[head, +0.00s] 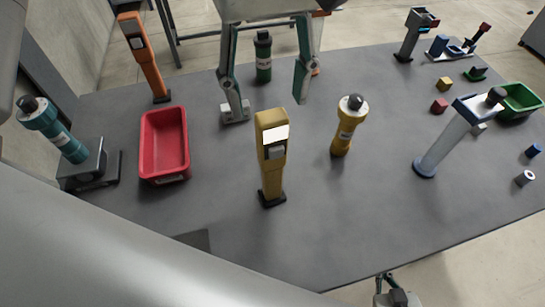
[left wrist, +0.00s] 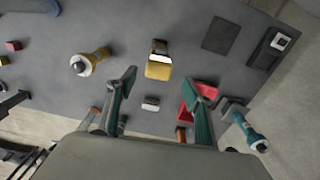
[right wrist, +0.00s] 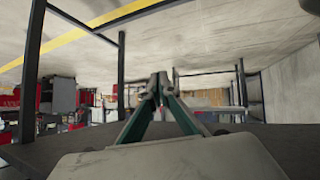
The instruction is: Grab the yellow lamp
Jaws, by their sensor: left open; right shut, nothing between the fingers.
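A yellow cylindrical lamp-like thing (head: 346,130) with a dark knob on top stands upright on the table in the head view. It also shows left of my fingers in the left wrist view (left wrist: 92,60). A second yellow thing, a flat handset (head: 272,150) with a white panel, stands to its left, and shows top-down in the left wrist view (left wrist: 158,66). My left gripper (head: 268,103) is open and empty above the table's far side, behind the handset. My right gripper (right wrist: 158,85) is shut and empty, pointing away from the table items.
A red bin (head: 164,112) and teal lamp (head: 57,134) on a stand are left. An orange handset (head: 146,62) and green lamp (head: 263,57) stand at the back. A blue-white stand (head: 440,148), small blocks and green bin (head: 519,114) are right. The front middle table is clear.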

